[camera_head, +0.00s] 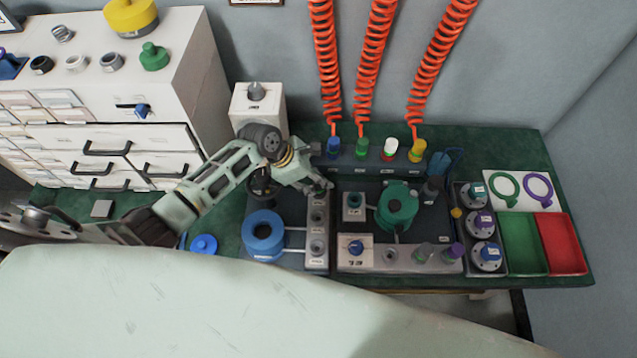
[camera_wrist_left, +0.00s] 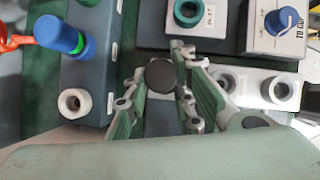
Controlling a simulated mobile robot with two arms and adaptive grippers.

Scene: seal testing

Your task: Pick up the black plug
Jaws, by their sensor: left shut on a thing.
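The black plug (camera_wrist_left: 161,76) shows in the left wrist view as a round black end between the fingers of my left gripper (camera_wrist_left: 160,88). The fingers are shut on it from both sides. In the head view my left gripper (camera_head: 318,188) is over the strip of sockets (camera_head: 317,233) left of the test panel. There the fingers and arm hide the plug, and I cannot tell whether it is still in a socket. My right gripper is not in view.
A blue ring-shaped part (camera_head: 264,234) stands left of the socket strip. A green housing (camera_head: 397,205) and a blue knob box (camera_head: 355,251) are to the right. Green (camera_head: 523,243) and red (camera_head: 563,243) trays lie at far right. Orange coiled hoses (camera_head: 369,70) hang behind.

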